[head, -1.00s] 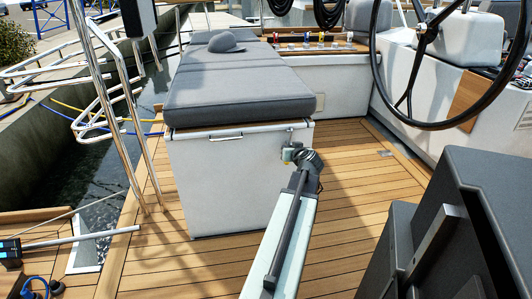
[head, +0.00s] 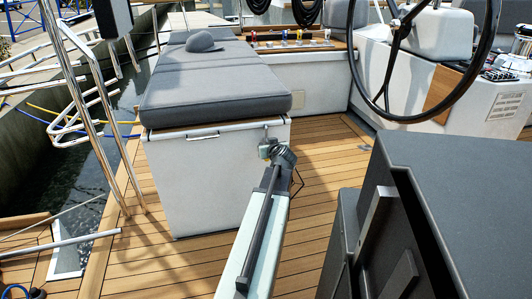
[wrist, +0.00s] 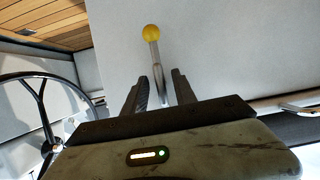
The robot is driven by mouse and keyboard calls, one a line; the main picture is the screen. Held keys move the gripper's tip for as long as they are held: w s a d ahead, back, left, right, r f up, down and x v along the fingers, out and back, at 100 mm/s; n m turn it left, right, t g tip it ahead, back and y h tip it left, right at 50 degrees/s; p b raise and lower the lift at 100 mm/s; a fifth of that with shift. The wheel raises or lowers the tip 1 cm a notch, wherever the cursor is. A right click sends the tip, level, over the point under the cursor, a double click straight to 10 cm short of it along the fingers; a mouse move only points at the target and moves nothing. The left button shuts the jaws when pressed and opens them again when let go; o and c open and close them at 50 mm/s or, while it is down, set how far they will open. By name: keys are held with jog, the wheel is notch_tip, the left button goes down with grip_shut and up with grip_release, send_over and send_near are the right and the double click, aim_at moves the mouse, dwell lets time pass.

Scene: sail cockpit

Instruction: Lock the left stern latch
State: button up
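A thin metal lever with a yellow ball knob (wrist: 152,33), which I take for the latch, shows in the wrist view against the white locker face. My gripper (wrist: 160,82) has its two dark fingers apart, one on each side of the lever's shaft, with gaps visible between. The knob lies beyond the fingertips. In the head view my gripper (head: 268,150) is at the upper right front corner of the white locker (head: 205,185). The knob cannot be made out there, and the lever's lower end is hidden by my gripper in the wrist view.
A grey cushion (head: 215,95) covers the locker, with a lid handle (head: 202,136) at its front. Teak deck (head: 320,165) lies clear to the right. A steering wheel (head: 405,105) stands at the right, steel rails (head: 95,110) at the left.

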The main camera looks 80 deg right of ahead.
jog(key=p+v, duration=0.3)
jog(key=v, duration=0.4)
jog(key=shift+s+a, duration=0.15)
jog(key=shift+a, duration=0.2)
jog(key=shift+r, duration=0.15)
